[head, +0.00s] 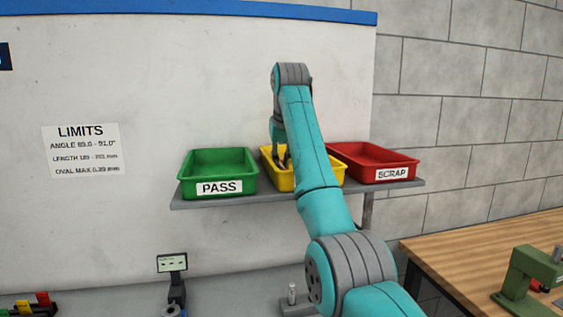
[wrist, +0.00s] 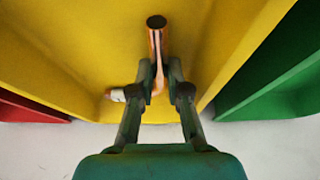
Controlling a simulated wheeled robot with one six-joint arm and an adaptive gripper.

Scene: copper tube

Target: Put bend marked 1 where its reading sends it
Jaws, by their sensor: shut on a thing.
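A copper bend (wrist: 157,48) shows in the wrist view with one dark open end pointing away from me. Its other leg runs left and carries a white tag (wrist: 117,95); I cannot read any mark on it. My gripper (wrist: 159,88) is shut on the bend, with a finger on each side. It is at the yellow tray (head: 279,182), over or inside it; I cannot tell whether the bend touches the tray floor. In the head view my gripper (head: 280,157) is small and my arm hides part of the yellow tray, including any label.
The green PASS tray (head: 190,187) stands left of the yellow tray and the red SCRAP tray (head: 398,160) right, all on a wall shelf (head: 190,203). A LIMITS sheet (head: 82,150) hangs left. A small display (head: 172,262) stands below; a wooden bench (head: 470,243) is at right.

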